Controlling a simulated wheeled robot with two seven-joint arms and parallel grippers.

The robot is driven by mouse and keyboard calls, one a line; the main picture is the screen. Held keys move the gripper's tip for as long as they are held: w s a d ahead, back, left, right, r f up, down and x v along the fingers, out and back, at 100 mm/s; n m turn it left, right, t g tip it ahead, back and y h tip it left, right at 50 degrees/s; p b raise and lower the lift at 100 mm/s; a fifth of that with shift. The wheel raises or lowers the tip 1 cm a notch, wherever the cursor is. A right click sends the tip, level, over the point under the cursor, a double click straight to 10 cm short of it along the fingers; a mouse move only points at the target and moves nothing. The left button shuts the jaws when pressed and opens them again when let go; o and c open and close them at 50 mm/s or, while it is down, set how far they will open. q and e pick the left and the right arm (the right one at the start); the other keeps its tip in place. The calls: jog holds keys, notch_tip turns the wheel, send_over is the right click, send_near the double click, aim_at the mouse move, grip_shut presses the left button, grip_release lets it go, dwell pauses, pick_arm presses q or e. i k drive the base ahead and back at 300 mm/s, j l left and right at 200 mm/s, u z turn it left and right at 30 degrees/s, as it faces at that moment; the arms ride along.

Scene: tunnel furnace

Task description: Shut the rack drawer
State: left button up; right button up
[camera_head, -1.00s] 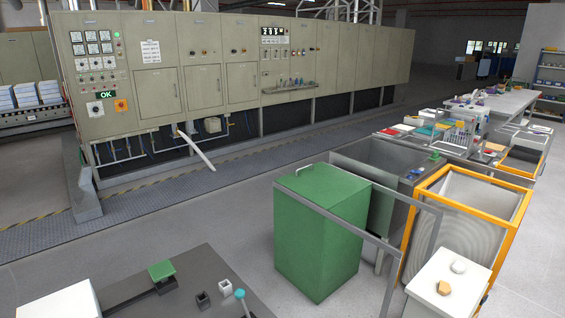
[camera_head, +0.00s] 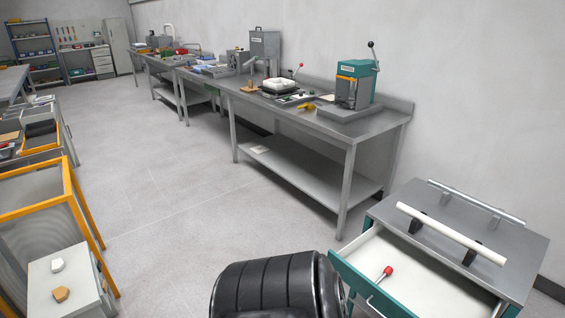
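The rack drawer (camera_head: 405,262) is in the lower right, in a grey-topped teal cabinet (camera_head: 500,258). It is pulled open toward the lower left, and its pale inside shows. Its teal front (camera_head: 345,272) is cut off by the bottom edge of the picture. A red ball (camera_head: 387,271) on a short pale stem shows over the drawer opening; I cannot tell whether it is inside or fixed to the drawer. Neither of my grippers is in view.
A large black ribbed shape (camera_head: 268,289) stands just left of the drawer front. Behind is a long steel workbench (camera_head: 300,115) with a teal press (camera_head: 357,85). An orange-framed bin (camera_head: 70,190) and white cabinet (camera_head: 55,295) stand left. The middle floor is clear.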

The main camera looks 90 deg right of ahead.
aim_at(420, 285)
jog(key=z, duration=3.6)
